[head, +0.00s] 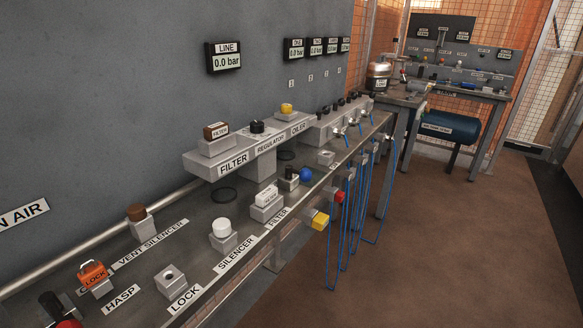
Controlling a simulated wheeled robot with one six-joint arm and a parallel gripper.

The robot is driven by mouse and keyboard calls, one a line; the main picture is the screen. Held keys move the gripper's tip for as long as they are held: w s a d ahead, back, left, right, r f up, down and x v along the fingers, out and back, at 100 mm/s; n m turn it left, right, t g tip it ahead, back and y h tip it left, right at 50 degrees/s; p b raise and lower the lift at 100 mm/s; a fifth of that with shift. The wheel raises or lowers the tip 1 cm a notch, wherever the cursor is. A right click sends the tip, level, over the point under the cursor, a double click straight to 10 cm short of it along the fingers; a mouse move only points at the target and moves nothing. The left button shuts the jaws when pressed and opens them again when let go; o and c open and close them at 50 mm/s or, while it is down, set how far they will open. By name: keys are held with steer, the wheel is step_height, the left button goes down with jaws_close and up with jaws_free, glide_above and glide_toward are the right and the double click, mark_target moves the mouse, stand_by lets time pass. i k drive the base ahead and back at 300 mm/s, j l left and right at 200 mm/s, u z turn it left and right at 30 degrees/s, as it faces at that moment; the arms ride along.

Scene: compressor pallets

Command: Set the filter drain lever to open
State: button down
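A grey block labelled FILTER (221,161) projects from the wall above the bench, with a brown-topped part also marked FILTER (216,131) on it. A dark ring (224,195) lies on the bench below it. I cannot pick out the filter drain lever or its setting at this size. A small white labelled part (267,194) sits on a grey block near the FILTER label on the bench edge. My gripper is not in view.
The bench (205,202) holds a white knob (222,228), an orange lock (93,273) and a brown-topped silencer (137,213). Yellow (318,219) and red (339,196) parts jut from its front. Blue hoses (329,262) hang there. The brown floor (440,250) at right is clear.

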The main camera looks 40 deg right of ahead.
mark_target(305, 174)
steer(key=l+z, duration=0.35)
steer(key=i+l+z, duration=0.1)
steer(key=l+z, duration=0.3)
steer(key=i+l+z, duration=0.15)
steer(key=z, duration=0.2)
